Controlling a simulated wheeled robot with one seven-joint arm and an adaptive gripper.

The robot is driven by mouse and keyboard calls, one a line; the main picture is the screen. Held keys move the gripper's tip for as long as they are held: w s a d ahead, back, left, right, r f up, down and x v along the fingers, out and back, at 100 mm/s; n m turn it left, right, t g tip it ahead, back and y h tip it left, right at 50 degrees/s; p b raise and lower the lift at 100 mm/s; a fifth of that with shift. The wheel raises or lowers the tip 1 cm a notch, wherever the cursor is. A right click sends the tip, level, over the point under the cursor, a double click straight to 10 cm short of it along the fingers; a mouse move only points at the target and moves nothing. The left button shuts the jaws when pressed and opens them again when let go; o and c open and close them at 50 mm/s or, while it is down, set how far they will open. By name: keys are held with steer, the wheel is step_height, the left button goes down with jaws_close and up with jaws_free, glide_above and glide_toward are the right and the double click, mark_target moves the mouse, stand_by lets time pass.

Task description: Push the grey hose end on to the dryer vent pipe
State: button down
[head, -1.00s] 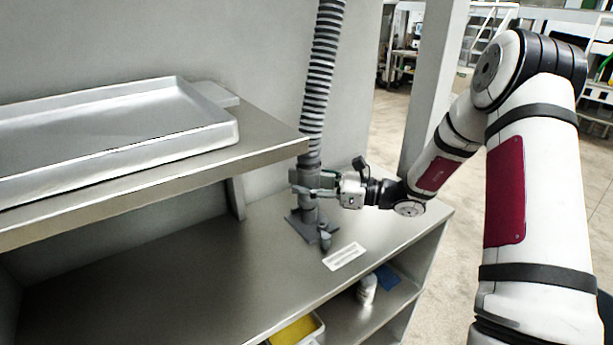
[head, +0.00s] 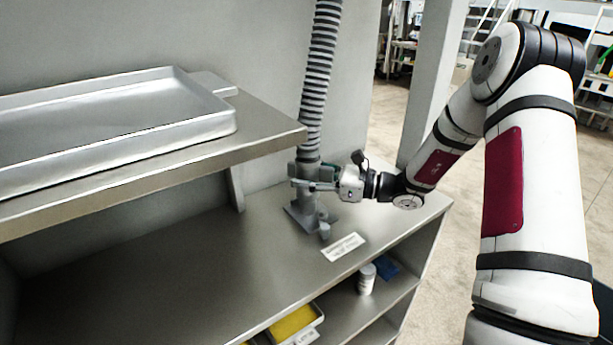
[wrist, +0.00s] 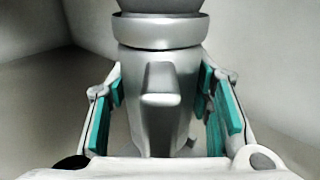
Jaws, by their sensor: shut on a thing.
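The grey ribbed hose (head: 320,75) hangs down along the wall in the head view. Its plain grey hose end (head: 307,170) is at my gripper (head: 312,184). My gripper reaches in from the right and is shut on the hose end. The vent pipe (head: 306,205) stands upright on a square base plate directly below, in line with the hose. The fingers hide the join, so I cannot tell how far the hose end is over the pipe. In the wrist view, teal finger pads flank the grey cylinder (wrist: 158,110), which has a collar and a block-shaped tab.
A metal shelf (head: 260,137) with a shallow tray (head: 180,135) juts out at the left, its corner close to the hose. A small knob (head: 324,230) and a label plate (head: 343,247) are in front of the pipe. The counter at left is clear.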

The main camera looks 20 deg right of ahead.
mark_target(307, 192)
steer(key=shift+f+b, duration=0.55)
steer(key=shift+f, duration=1.8)
stand_by(1.6)
steer(key=c, duration=0.7)
jaws_free()
steer(key=shift+d, duration=0.1)
steer(key=v, duration=1.2)
